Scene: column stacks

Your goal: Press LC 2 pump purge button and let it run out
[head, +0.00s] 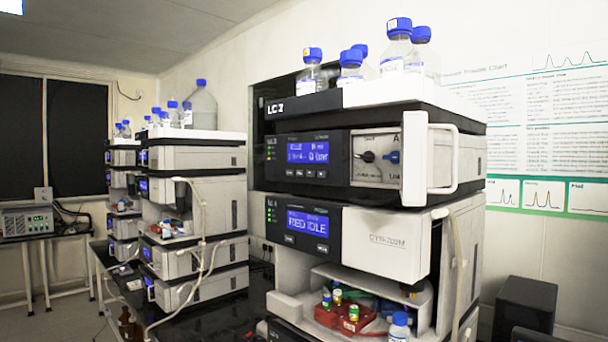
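The stack labelled LC 2 (290,106) stands close in the right half of the head view. Its upper module, which seems to be the pump (339,143), has a lit blue display (308,151) with small text I cannot read reliably. A row of small buttons (306,173) sits under that display; I cannot tell which is purge. To the right, a pale panel holds a black knob (367,156) and a blue knob (392,157). Neither gripper is in view.
Below, another module (387,236) has a blue display and an open bay with a red vial rack (338,321). Blue-capped bottles (396,45) stand on top. Other stacks (193,187) stand at left on the dark bench (226,309). A black box (525,306) is at lower right.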

